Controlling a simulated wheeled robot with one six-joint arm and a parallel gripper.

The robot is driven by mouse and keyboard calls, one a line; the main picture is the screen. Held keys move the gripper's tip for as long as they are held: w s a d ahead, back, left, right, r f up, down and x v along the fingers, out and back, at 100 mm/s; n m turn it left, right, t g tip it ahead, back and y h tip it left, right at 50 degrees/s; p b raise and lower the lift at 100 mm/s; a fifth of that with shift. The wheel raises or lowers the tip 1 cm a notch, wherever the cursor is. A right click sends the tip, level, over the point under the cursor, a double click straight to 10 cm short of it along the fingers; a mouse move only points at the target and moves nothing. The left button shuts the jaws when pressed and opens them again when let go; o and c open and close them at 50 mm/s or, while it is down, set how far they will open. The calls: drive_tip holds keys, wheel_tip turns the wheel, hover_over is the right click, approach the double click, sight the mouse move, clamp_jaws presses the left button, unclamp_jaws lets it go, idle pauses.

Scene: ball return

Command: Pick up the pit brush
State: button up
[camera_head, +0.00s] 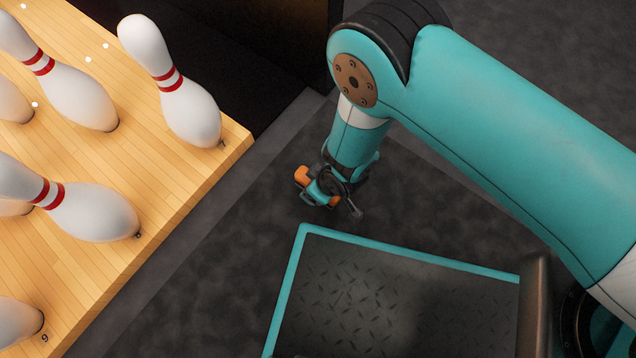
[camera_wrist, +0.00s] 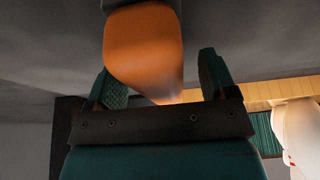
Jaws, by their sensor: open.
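My gripper (camera_head: 320,192) hangs from the arm over the dark floor, between the pin deck and a teal-edged plate. It is small in the head view, with orange and teal parts crowded together. In the wrist view its two teal, ridged fingers (camera_wrist: 158,64) stand apart. A smooth, rounded orange piece (camera_wrist: 143,45) shows large between and beyond them, with a dark part at its top. It may be the pit brush's handle, but I cannot tell for sure. No bristles are clear in either view. Whether the fingers touch the orange piece cannot be told.
Several white pins with red bands (camera_head: 187,108) stand on the wooden deck (camera_head: 150,205) at left; one pin (camera_wrist: 303,135) shows in the wrist view. A dark tread plate with a teal rim (camera_head: 410,255) lies below the gripper in the head view. Dark floor (camera_head: 240,230) separates them.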

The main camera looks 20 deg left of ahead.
drive_tip(key=shift+f, duration=0.2)
idle(0.6)
drive_tip(key=c, duration=1)
